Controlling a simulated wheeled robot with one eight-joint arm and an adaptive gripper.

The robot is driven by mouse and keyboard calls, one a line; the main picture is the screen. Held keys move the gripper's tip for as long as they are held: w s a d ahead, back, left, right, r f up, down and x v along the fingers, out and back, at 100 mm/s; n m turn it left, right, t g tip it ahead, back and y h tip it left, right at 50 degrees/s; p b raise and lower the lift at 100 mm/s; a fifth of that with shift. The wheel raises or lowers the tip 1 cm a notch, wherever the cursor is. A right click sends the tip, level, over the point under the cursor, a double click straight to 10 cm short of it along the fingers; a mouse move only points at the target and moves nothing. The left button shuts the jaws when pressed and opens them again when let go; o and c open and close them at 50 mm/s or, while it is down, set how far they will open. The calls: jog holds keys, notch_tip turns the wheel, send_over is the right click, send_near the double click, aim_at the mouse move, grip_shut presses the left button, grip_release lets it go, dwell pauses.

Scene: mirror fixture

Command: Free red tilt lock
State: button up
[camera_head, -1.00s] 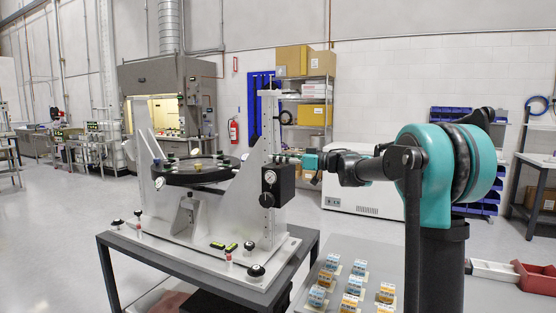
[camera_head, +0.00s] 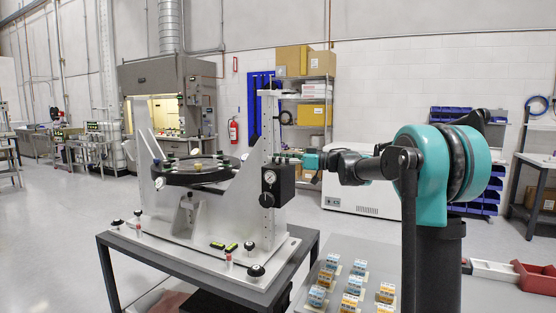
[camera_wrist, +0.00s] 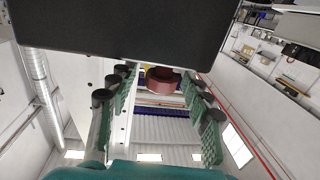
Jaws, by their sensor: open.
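The mirror fixture is a pale metal frame (camera_head: 262,150) on a base plate, with a dark round ring (camera_head: 190,178) between its side plates. A black block (camera_head: 278,185) is on its right upright; a black block also fills the top of the wrist view (camera_wrist: 125,30). A dark red round knob (camera_wrist: 165,80), apparently the tilt lock, shows just below that block. My gripper (camera_wrist: 160,88) is open, its green-padded fingers on either side of the knob; contact cannot be told. In the head view my gripper (camera_head: 298,157) is beside the upright, and the knob cannot be made out.
The fixture stands on a dark table (camera_head: 310,240). Small blue and orange parts (camera_head: 350,285) stand on a grey surface in front of my arm. A red bin (camera_head: 535,277) is at the far right. Open floor lies left of the table.

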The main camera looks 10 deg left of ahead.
jog(key=shift+d, duration=0.1)
jog(key=v, duration=1.1)
jog(key=shift+s+d, duration=0.2)
jog(key=shift+d, duration=0.2)
